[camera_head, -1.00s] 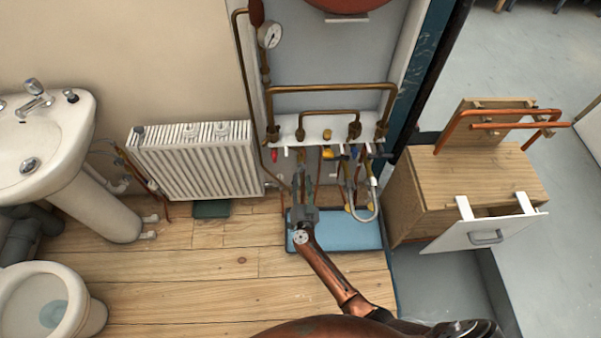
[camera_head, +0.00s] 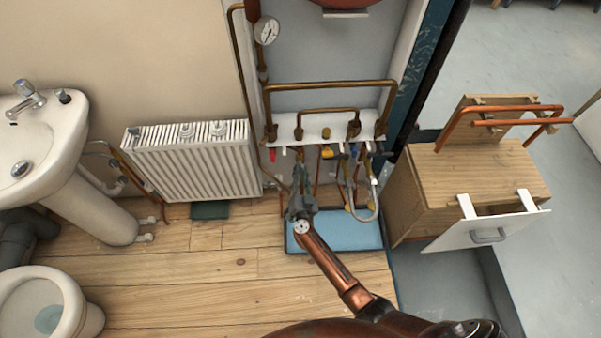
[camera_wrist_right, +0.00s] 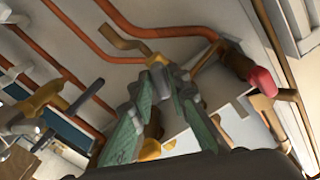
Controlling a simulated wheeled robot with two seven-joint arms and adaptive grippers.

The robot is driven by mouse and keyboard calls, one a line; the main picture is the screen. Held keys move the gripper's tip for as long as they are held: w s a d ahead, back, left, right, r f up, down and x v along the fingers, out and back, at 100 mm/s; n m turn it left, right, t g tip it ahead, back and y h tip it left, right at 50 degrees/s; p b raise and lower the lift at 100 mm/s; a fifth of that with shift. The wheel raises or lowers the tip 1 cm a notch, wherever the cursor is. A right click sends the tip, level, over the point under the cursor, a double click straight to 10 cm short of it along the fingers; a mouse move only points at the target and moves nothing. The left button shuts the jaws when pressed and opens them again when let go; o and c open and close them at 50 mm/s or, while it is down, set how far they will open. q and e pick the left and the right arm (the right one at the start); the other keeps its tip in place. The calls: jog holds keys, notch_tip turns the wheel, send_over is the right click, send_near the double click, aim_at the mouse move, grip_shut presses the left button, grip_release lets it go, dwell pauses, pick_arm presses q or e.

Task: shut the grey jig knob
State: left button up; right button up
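My right gripper (camera_head: 301,190) reaches up in the head view to the front of the valve row under the white shelf. In the right wrist view its two green-padded fingers (camera_wrist_right: 165,85) lean towards each other, with grey parts at the tips and brass and yellow behind them. I cannot tell whether they touch or hold anything. I cannot single out the grey jig knob for certain; small grey and dark fittings sit among the valves, and the gripper hides part of the row. My left gripper is not in view.
A white shelf (camera_head: 317,125) carries copper pipes, with red, yellow and blue handles below. A red handle (camera_wrist_right: 262,80) is close on the right. A blue mat (camera_head: 345,235) lies below. A wooden cabinet (camera_head: 480,180) with an open drawer stands right, a radiator (camera_head: 195,165) left.

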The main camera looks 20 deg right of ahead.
grip_shut()
